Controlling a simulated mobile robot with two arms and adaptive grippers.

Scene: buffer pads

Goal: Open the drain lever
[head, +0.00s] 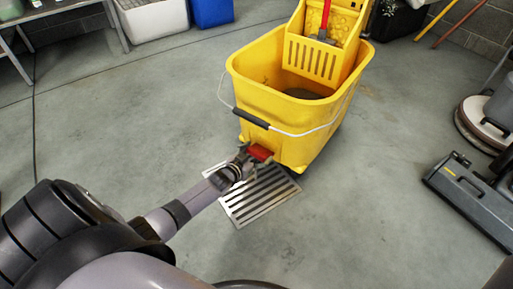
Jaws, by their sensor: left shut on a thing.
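A yellow mop bucket (280,110) stands on the concrete floor at the upper middle of the head view, with dark water inside. A red drain lever (261,152) sits low on its near side. My left gripper (250,160) is at the lever, shut on it. The fingers hide part of the lever. A metal floor drain grate (258,195) lies below the gripper, in front of the bucket. My right gripper is not in view.
A yellow wringer (313,55) with a red-handled mop sits on the bucket. A wire handle with a black grip (251,118) hangs across its front. A grey floor machine (470,190) stands at right. Shelving and bins line the back left. Floor at left is clear.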

